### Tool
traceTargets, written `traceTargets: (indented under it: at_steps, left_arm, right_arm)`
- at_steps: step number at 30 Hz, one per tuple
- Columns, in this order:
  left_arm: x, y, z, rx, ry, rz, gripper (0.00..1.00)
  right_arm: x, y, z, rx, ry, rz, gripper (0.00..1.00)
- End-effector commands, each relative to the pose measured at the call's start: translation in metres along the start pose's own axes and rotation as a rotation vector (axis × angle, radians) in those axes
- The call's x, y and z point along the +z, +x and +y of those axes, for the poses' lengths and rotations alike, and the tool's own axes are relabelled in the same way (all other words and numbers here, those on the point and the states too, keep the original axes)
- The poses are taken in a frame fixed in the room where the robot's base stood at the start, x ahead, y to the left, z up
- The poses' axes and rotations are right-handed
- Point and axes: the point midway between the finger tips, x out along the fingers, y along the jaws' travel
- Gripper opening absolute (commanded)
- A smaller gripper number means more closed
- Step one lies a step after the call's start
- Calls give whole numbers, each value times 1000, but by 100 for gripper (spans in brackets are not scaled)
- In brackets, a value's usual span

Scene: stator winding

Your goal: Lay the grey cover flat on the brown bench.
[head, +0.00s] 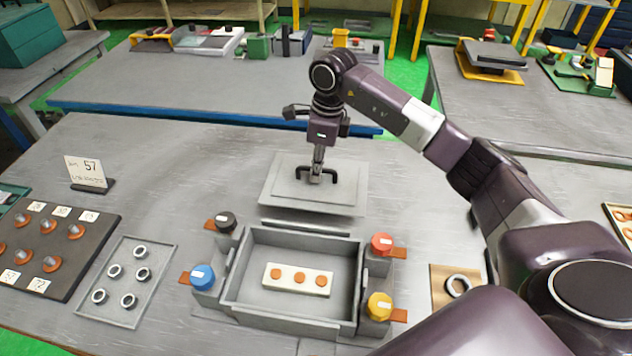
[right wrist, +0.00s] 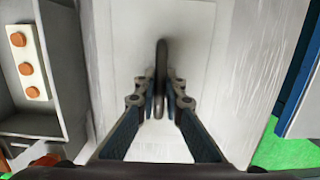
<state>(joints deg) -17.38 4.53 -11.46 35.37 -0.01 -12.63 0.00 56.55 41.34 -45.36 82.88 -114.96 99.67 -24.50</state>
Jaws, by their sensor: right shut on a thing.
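The grey cover (head: 276,201) is a light flat plate with a raised middle and a dark handle (head: 331,173). It is roughly level, just behind the open grey box (head: 232,270), over the bench (head: 180,165), which looks grey here. My right gripper (head: 316,178) points down and is shut on the handle. In the right wrist view the gripper (right wrist: 160,108) has its fingers on both sides of the handle, with the pale cover (right wrist: 130,60) below. A dark strip shows under the cover's near edge; I cannot tell whether the cover touches the bench. My left gripper is not in view.
The box holds a white strip (head: 297,291) with orange discs. Blue (head: 203,277), black (head: 226,222), red (head: 381,243) and yellow (head: 379,306) knobs flank it. A ring tray (head: 150,262) and a sign (head: 86,173) stand left. Bare bench lies left of the cover.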

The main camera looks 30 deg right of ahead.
Motion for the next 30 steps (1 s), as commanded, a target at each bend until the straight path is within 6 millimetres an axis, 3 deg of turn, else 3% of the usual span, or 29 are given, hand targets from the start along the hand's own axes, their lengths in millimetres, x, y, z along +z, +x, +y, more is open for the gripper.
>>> traceTargets:
  at_steps: [8, 16, 27, 28, 30]
  left_arm:
    - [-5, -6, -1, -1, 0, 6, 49]
    - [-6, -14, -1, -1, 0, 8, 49]
    - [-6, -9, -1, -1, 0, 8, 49]
    - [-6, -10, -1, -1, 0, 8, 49]
    - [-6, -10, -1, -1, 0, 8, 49]
  right_arm:
    - [-1, 19, 0, -1, -1, -3, 0]
    - [-6, 54, 0, 0, 0, -2, 0]
    - [-6, 60, -1, -2, -1, -3, 0]
    - [-7, 60, 0, -1, -1, -1, 11]
    - [-7, 60, 0, -1, -1, -1, 18]
